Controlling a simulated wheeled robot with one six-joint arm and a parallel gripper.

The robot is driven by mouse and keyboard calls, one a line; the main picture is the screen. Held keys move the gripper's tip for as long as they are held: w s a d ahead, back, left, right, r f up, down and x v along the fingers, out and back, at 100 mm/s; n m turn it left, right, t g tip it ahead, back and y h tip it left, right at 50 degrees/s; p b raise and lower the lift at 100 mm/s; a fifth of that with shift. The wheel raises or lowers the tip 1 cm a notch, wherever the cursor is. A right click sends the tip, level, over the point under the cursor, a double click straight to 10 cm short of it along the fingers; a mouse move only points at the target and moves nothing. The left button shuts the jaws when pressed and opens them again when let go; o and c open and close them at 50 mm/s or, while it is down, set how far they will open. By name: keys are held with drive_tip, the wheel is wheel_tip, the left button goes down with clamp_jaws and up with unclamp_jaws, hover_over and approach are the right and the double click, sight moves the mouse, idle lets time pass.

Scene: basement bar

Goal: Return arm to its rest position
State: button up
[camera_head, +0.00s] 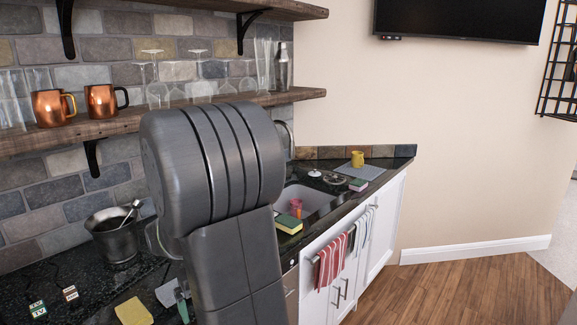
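My arm's grey links fill the middle of the head view, rising in front of the counter and the sink. My gripper is not visible in this view, so whether it holds anything cannot be seen. The arm hides part of the counter, the wall and the near side of the sink (311,197).
A wooden shelf (310,95) carries copper mugs (101,101) and glasses. Towels (331,262) hang in front. Wooden floor (470,290) is clear at right.

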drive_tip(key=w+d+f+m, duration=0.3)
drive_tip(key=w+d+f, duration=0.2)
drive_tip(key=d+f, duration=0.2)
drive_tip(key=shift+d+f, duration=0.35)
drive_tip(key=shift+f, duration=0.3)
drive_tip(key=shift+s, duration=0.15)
